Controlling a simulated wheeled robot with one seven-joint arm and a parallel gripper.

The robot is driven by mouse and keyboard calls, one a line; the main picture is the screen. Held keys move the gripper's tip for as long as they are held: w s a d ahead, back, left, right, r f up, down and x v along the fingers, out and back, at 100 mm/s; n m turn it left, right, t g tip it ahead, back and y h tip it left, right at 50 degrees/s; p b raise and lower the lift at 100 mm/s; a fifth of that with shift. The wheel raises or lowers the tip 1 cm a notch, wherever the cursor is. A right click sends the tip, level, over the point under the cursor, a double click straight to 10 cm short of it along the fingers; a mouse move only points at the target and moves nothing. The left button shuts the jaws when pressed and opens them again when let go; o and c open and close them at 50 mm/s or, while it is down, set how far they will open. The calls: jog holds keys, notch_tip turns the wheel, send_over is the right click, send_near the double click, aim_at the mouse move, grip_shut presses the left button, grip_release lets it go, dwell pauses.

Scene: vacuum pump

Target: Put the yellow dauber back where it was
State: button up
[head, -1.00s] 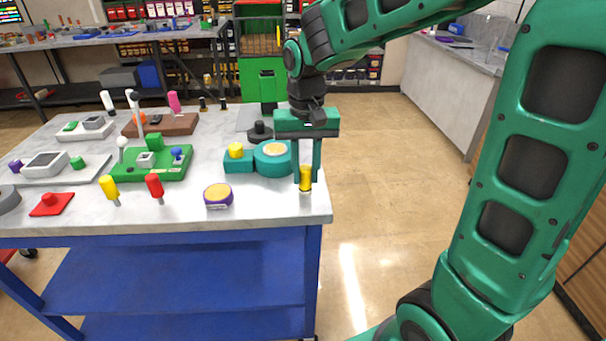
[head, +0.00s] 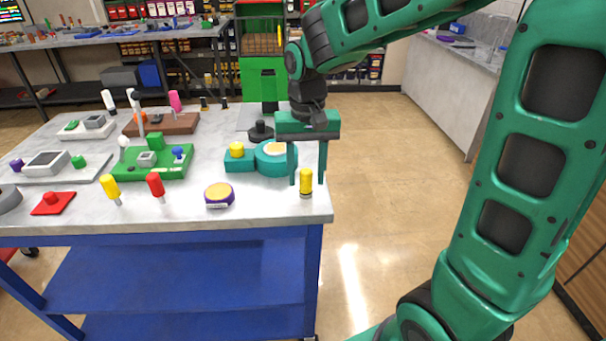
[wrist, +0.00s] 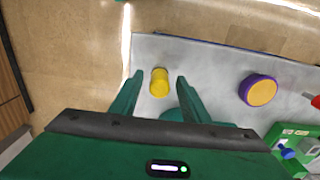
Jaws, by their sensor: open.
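A yellow dauber (head: 306,181) stands upright near the right front corner of the table top. In the wrist view its yellow cap (wrist: 159,82) shows between the two green fingers. My gripper (head: 307,178) is open and points down, with one finger on each side of the dauber. The wrist view shows a gap between each finger (wrist: 159,77) and the cap.
A teal pump-like part (head: 276,158) with a yellow knob (head: 237,150) sits behind and left of my gripper. A purple-and-yellow round piece (head: 219,194) lies to the left. The table's right edge (head: 328,207) is close, with open floor beyond.

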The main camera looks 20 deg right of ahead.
aim_at(307, 172)
notch_tip(307, 172, up, 12)
jog(key=shift+f, duration=0.2)
jog(key=s+d+f+m, duration=0.1)
jog(key=s+d+f, duration=0.5)
jog(key=s, duration=0.5)
jog(key=s+d+f+m, duration=0.1)
jog(key=s+d+f, duration=0.4)
jog(key=s+d, duration=0.6)
jog(key=shift+s+f+m, duration=0.4)
jog(key=shift+s, duration=0.1)
jog(key=shift+w+d, duration=0.1)
jog(key=shift+w, duration=0.05)
